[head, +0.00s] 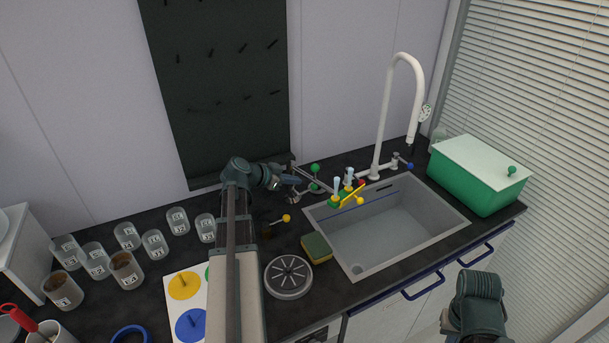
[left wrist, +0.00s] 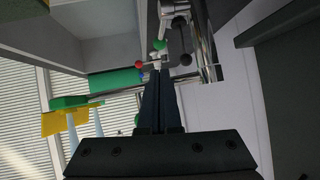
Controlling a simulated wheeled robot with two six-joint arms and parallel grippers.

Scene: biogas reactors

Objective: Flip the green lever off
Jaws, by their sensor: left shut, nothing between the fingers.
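A green ball-ended lever (head: 315,168) stands on the metal pipework behind the sink's left end. A second green ball (head: 313,187) shows just below it; I cannot tell which lever it tops. My left gripper (head: 302,183) is beside these balls, with its fingers shut and empty. In the left wrist view, the shut fingers (left wrist: 160,72) point at the pipework. A green ball (left wrist: 159,44) is just beyond their tips, with a red ball (left wrist: 139,64) to the left and a black ball (left wrist: 185,60) to the right. Contact cannot be made out.
The sink (head: 390,230) has a tall white faucet (head: 384,120) behind it. A sponge (head: 316,248) and a yellow-ended lever (head: 286,218) are near. A green box (head: 475,185) stands right; several jars (head: 125,270) stand left.

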